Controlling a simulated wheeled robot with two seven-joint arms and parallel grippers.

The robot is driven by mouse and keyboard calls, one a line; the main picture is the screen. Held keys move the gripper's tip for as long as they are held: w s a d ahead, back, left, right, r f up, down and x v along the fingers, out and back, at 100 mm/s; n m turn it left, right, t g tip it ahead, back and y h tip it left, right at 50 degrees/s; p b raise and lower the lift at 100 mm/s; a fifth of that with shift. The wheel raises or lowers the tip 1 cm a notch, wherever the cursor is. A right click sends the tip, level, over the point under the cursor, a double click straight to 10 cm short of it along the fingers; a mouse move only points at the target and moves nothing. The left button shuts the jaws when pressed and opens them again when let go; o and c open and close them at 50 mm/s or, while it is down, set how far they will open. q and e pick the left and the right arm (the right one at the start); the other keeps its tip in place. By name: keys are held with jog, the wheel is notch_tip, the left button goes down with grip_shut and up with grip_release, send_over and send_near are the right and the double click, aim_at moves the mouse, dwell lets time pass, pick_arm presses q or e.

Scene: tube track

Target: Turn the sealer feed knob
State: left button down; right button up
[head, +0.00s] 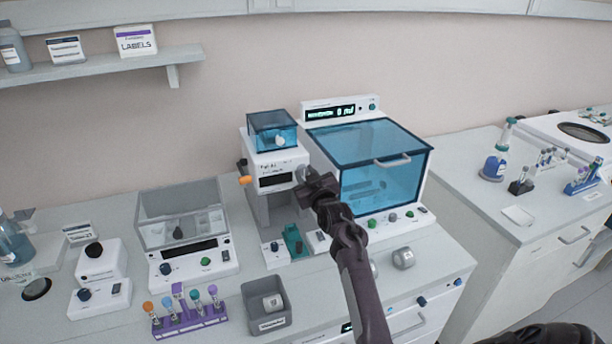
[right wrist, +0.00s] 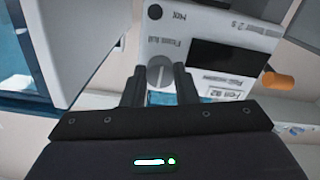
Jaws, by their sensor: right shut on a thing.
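The sealer (head: 283,160) is a white machine with a blue clear bin on top, a dark display and an orange handle on its left side. Its grey round feed knob (right wrist: 160,74) has a slot across its face and shows on the front panel in the right wrist view. In the head view the knob (head: 300,173) is partly hidden by my gripper. My right gripper (head: 316,185) is at the sealer's front right, and its two fingers (right wrist: 159,85) are on either side of the knob, shut on it. My left gripper is not in view.
A large blue-windowed cabinet (head: 385,165) stands close on the right of the sealer. A balance-like box (head: 185,220), a purple tube rack (head: 190,318) and a grey bin (head: 267,303) are on the left of the bench.

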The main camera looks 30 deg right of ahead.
jog(key=shift+m, duration=0.7)
jog(key=m, duration=1.1)
jog(key=shift+m, duration=0.3)
jog(key=m+p, duration=0.1)
jog(key=m, duration=0.3)
jog(key=shift+m, duration=0.3)
jog(key=o, duration=1)
